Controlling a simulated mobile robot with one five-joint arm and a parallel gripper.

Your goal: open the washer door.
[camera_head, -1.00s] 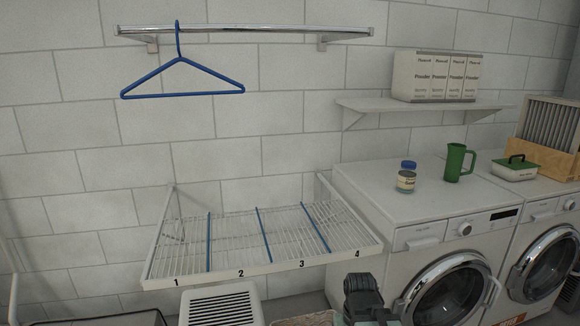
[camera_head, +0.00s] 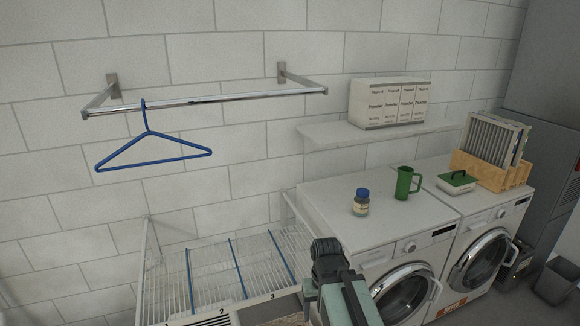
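Two white front-loading machines stand side by side at the right. The nearer, left one (camera_head: 375,262) has a round door (camera_head: 402,298) with a chrome ring and dark glass, a light handle (camera_head: 437,290) at its right side, and a control panel above. Its door looks shut, and its lower part is cut off by the frame. The right machine (camera_head: 510,218) has a similar door (camera_head: 484,264), also apparently shut. Part of my arm, dark and teal, rises at the bottom centre, left of the nearer door, and overlaps that machine's front left edge. I cannot make out my gripper's fingers.
A wire rack (camera_head: 205,268) with blue bars stands left of the machines. A jar (camera_head: 361,202), a green jug (camera_head: 404,183), a green-lidded box (camera_head: 457,182) and a wooden crate (camera_head: 485,170) stand on top. A bin (camera_head: 556,281) and grey cabinet (camera_head: 545,135) are at far right.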

